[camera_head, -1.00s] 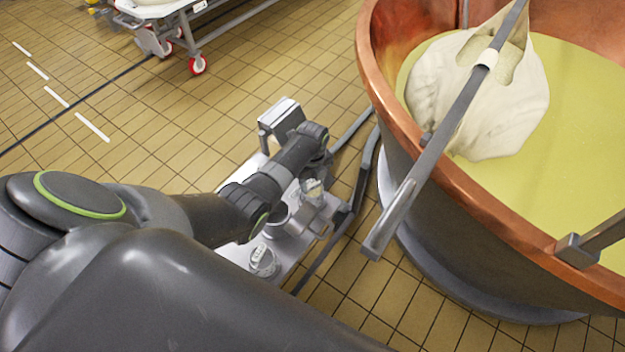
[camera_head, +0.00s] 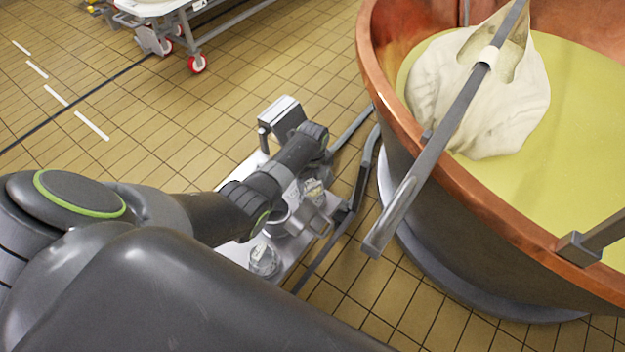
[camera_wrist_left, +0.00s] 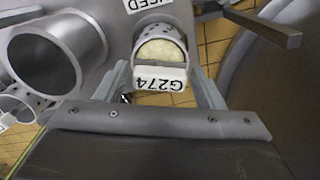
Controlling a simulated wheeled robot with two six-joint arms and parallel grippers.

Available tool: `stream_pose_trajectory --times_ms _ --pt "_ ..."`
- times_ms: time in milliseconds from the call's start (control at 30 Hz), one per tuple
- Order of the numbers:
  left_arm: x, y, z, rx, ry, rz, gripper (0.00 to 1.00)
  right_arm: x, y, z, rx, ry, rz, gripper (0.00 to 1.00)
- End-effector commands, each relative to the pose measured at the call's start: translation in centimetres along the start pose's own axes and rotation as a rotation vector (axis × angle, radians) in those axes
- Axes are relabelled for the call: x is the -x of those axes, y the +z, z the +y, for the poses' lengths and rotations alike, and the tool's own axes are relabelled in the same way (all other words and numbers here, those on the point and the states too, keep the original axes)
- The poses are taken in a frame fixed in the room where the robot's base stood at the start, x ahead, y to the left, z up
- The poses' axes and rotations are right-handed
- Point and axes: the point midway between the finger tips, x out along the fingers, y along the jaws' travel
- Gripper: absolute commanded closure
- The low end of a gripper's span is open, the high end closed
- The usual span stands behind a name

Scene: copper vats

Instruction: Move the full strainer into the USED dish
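The full strainer (camera_wrist_left: 160,46) is a small perforated cup with pale curd and a white G274 tag. The USED label (camera_wrist_left: 146,4) lies just beyond the strainer on the grey tray. In the head view the yellowish curd of the strainer (camera_head: 314,190) shows near the tray's far right part. The strainer hides most of the USED dish, so its exact seating is unclear. My right gripper is out of view.
A round metal pot (camera_wrist_left: 58,55) stands beside the strainer. Another clear perforated cup (camera_head: 265,260) stands at the tray's near end. A grey box (camera_head: 282,116) is at the tray's far end. The large copper vat (camera_head: 440,180) and a grey bar are close on the right.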

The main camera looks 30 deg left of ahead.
Motion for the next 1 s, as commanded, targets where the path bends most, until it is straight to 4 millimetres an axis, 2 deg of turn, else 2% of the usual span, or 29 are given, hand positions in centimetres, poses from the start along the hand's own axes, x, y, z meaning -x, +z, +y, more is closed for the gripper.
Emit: stream_pose_trajectory --times_ms 67,333,467,667,1000 --pt "0.0 0.0 0.0 0.0 0.0 0.0 0.28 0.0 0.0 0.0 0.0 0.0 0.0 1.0" --pt "0.0 0.0 0.0 0.0 0.001 0.0 0.28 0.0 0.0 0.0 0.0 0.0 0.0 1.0" --pt "0.8 0.0 0.0 0.0 -0.001 -0.001 0.28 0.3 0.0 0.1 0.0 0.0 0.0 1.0" --pt "4.0 0.1 0.0 0.001 -0.003 -0.001 0.28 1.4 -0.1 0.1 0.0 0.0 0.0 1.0" --pt "11.5 0.1 -0.1 0.0 -0.004 -0.004 0.28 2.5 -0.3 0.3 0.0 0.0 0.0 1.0"
